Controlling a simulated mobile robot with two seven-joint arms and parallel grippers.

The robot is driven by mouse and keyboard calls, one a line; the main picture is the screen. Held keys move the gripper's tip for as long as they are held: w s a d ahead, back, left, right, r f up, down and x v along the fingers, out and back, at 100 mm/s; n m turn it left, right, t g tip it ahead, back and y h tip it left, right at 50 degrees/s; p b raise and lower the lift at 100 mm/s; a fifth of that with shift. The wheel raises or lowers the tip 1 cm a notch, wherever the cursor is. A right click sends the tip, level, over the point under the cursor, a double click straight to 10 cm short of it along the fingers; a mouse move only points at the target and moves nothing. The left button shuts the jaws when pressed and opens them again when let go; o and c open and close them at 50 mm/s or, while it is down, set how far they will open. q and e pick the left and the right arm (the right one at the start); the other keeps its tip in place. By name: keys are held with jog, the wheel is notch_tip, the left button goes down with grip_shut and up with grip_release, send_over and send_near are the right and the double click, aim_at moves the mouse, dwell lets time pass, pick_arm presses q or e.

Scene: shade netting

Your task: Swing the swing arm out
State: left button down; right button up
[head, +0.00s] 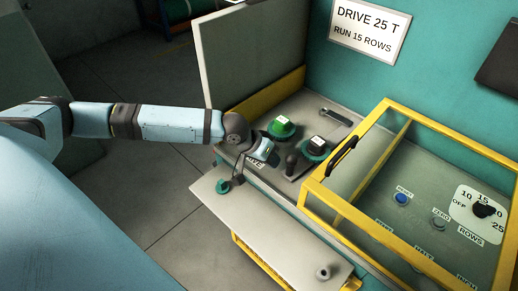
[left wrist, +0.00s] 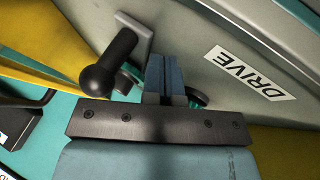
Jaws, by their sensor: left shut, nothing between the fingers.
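My left gripper (head: 271,157) is over the machine's control deck, close to a dark round-ended handle (head: 291,162). In the left wrist view its fingers (left wrist: 166,80) are together with nothing between them. The same kind of dark handle (left wrist: 110,62) stands just left of the fingers there, with a visible gap. A long pale flat panel (head: 265,225) lies along the machine's front, with a small teal knob (head: 222,186) at one end and a grey knob (head: 323,272) at the other. I cannot tell for certain which part is the swing arm. My right gripper is out of view.
A yellow-framed clear cover (head: 335,208) with a black handle stands right of the deck. Two green-based knobs (head: 281,127) (head: 316,147) sit behind the dark handle. An upright grey panel (head: 250,60) rises behind my arm. Open floor (head: 130,190) lies left.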

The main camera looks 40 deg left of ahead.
pick_arm(q)
jog(key=shift+d, duration=1.1)
jog(key=d+p, duration=0.1)
jog(key=s+d+p, duration=0.1)
jog(key=d, duration=0.1)
jog(key=shift+d+r, duration=0.1)
jog(key=shift+r, duration=0.1)
jog(key=shift+d+p, duration=0.2)
jog(key=shift+p, duration=0.1)
jog(key=shift+s+f, duration=0.1)
jog(key=shift+f, duration=0.1)
jog(key=shift+s, duration=0.1)
